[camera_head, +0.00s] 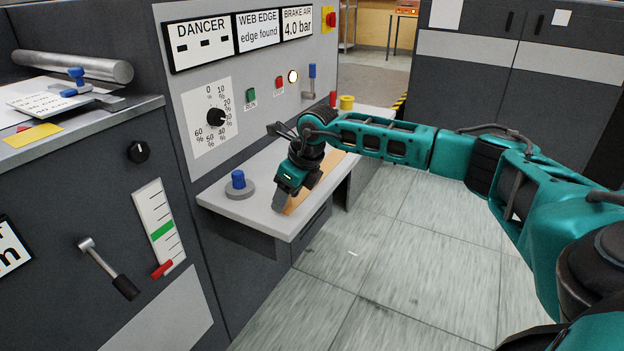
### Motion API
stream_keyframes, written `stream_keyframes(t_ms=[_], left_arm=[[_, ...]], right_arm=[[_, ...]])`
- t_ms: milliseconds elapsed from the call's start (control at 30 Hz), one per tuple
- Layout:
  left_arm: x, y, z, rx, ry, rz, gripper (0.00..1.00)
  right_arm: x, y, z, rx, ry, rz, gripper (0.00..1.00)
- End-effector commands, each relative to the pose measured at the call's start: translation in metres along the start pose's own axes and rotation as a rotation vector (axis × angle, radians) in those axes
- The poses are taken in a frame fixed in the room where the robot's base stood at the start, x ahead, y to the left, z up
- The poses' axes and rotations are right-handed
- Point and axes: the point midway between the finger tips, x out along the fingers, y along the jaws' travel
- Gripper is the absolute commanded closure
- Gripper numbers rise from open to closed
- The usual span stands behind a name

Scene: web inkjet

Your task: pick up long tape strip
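A long tan strip (298,203), which looks like the tape strip, lies along the light grey shelf (258,209) at the front of the machine. My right arm reaches in from the right, and its gripper (280,201) points down over the near part of the strip. The gripper and wrist hide part of the strip. The fingertips are close to the shelf, but I cannot tell whether they touch the strip. The gap between the fingers is not clear. My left gripper is not in view.
A blue knob on a grey disc (238,187) stands on the shelf left of the gripper. A yellow roll (347,102) and a red item (333,98) are at the shelf's far end. The control panel (247,120) rises behind. The floor at right is clear.

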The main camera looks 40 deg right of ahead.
Motion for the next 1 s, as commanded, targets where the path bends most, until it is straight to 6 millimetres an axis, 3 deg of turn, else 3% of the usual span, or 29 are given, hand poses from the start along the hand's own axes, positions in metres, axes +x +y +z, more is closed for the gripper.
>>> stream_keyframes(t_ms=[500, 767, 1000], left_arm=[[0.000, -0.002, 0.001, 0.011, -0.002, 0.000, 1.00], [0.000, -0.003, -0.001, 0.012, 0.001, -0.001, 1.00], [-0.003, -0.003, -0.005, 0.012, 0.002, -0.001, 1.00]], right_arm=[[-0.001, 0.000, 0.000, 0.000, 0.000, 0.000, 0.94], [-0.002, 0.000, 0.001, 0.000, -0.001, 0.000, 0.94], [-0.022, -0.001, 0.009, 0.000, -0.003, -0.001, 0.94]])
